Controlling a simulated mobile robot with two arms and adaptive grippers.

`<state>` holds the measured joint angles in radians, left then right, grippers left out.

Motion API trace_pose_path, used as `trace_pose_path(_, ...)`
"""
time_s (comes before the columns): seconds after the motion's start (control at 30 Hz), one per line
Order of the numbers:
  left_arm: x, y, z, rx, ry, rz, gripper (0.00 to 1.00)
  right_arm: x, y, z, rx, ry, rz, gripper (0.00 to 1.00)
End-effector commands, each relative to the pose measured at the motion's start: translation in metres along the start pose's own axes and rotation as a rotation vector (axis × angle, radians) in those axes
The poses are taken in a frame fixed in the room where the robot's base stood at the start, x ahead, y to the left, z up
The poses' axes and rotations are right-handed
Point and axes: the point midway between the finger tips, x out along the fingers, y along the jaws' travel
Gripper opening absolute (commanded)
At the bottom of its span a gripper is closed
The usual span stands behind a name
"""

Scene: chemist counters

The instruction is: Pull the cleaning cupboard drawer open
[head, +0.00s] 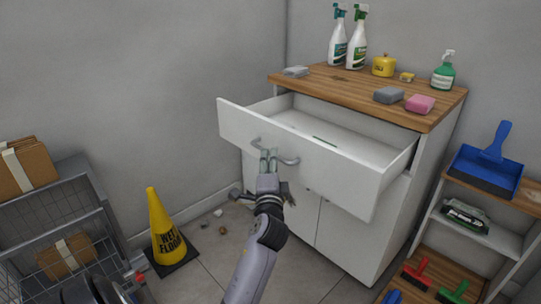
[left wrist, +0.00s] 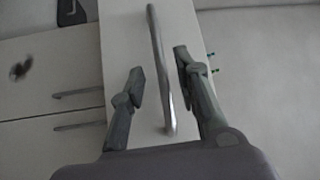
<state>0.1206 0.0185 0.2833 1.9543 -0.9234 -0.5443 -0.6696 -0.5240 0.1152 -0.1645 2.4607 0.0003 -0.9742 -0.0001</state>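The white drawer (head: 300,152) of the cleaning cupboard (head: 365,225) stands well out from the body, and its inside shows. A small green item (head: 325,140) lies in it. The grey bar handle (head: 287,161) is on the drawer's front. My left gripper (head: 268,154) is at this handle. In the left wrist view, the handle (left wrist: 161,70) runs between the two fingers of my left gripper (left wrist: 160,62), with a gap on each side. The fingers are apart and not closed on it. My right gripper is not in view.
Spray bottles (head: 356,38), a yellow container (head: 384,65) and sponges (head: 420,104) stand on the wooden top. A wet-floor cone (head: 161,225) and a wire rack (head: 60,215) are at left. A shelf (head: 475,235) with a blue dustpan (head: 490,165) is at right.

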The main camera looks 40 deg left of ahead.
Motion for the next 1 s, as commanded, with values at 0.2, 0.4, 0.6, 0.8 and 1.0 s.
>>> trace_pose_path(0.2, -0.049, 0.002, 0.000, -0.002, 0.000, 0.005, 0.29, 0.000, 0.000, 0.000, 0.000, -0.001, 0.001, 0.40)
trace_pose_path(0.4, -0.075, 0.001, 0.000, -0.002, 0.000, 0.003, 0.29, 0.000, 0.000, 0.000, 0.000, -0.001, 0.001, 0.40)
trace_pose_path(0.6, -0.082, 0.000, 0.000, 0.000, -0.001, 0.001, 0.29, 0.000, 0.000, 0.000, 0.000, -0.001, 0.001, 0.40)
trace_pose_path(0.8, -0.082, 0.000, 0.000, 0.000, 0.000, 0.001, 0.29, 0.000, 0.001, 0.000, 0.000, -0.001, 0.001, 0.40)
trace_pose_path(1.0, -0.082, 0.000, 0.000, 0.000, 0.000, 0.001, 0.29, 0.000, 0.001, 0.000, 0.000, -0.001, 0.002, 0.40)
